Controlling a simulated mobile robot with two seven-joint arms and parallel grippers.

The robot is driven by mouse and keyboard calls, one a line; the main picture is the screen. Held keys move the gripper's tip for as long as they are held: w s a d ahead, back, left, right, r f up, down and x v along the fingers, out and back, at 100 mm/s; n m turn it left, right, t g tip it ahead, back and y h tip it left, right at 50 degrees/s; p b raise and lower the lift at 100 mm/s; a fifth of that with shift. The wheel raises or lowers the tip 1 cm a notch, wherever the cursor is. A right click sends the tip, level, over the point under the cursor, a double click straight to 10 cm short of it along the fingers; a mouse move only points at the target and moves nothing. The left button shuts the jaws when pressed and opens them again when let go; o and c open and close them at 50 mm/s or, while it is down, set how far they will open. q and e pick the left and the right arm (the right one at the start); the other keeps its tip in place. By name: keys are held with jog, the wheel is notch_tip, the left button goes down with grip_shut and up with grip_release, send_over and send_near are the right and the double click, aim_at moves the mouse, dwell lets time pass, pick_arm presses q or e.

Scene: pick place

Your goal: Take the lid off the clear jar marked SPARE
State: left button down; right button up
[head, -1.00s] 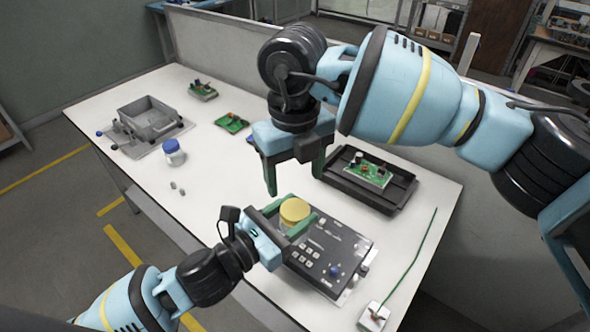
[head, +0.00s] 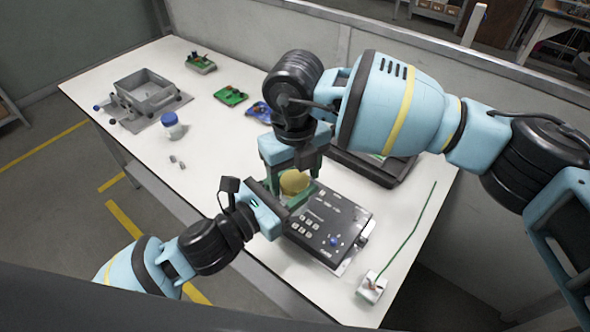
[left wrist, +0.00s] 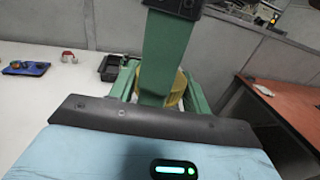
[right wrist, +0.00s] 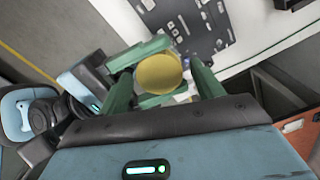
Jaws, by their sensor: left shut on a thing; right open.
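The jar's yellow lid (head: 294,183) shows in the head view beside the dark control panel (head: 330,222); the jar body is mostly hidden and I cannot read its marking. My left gripper (head: 288,197) is shut on the jar from the side. My right gripper (head: 293,178) is above, pointing down, its open fingers on either side of the lid. The right wrist view shows the lid (right wrist: 158,73) between the right fingers; whether they touch it I cannot tell. The left wrist view shows the lid (left wrist: 174,90) partly behind a green finger.
A blue-lidded jar (head: 172,127) stands at the left. A grey box (head: 146,93) is farther left. Green boards (head: 231,96) lie at the back. A black tray (head: 375,170) is partly hidden behind my right arm. A white switch box (head: 371,288) with green cable sits front right.

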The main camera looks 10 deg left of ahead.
jog(key=c, duration=1)
jog(key=n, duration=0.4)
jog(key=shift+r, duration=0.1)
dwell(0.3)
jog(key=o, duration=1.1)
jog(key=shift+r, duration=2.2)
jog(key=shift+c, duration=0.2)
jog(key=shift+r+m, duration=1.8)
jog(key=shift+m, duration=0.2)
jog(key=shift+c, duration=0.3)
